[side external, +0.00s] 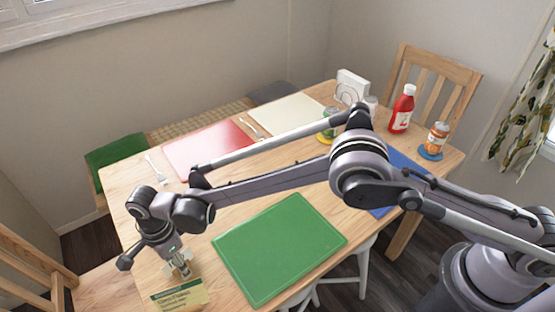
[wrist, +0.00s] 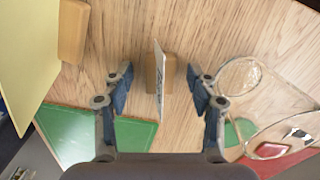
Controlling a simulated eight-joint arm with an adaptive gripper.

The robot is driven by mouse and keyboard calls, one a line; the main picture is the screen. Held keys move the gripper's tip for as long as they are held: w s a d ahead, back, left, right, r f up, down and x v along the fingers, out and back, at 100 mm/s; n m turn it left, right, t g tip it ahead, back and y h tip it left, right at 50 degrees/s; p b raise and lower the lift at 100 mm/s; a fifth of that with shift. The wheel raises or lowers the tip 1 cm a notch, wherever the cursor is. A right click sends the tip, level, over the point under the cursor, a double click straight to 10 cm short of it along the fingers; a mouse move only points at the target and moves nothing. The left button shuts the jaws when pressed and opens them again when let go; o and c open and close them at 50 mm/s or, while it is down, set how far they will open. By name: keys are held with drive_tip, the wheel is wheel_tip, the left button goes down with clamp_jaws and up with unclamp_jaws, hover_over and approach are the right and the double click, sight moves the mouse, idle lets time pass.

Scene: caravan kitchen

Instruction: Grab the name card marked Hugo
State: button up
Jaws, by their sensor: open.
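In the wrist view, a thin white card (wrist: 159,92) stands nearly edge-on in a small wooden block (wrist: 170,72). Dark writing shows on it, but the angle is too steep to read a name. My gripper (wrist: 160,89) is open, with one finger on each side of the card and a visible gap on both sides. In the side external view, my gripper (side external: 181,268) points down over the table's near left end, and its fingers largely hide the card there.
A yellow sign (side external: 180,297) stands close to my gripper; its sheet (wrist: 28,48) and wooden base show left in the wrist view. A green mat (side external: 278,248) is on the table. Bottles stand at the far end.

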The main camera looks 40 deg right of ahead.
drive_tip(key=c, duration=1.1)
drive_tip(key=shift+c, duration=0.2)
drive_tip(key=shift+r, duration=0.1)
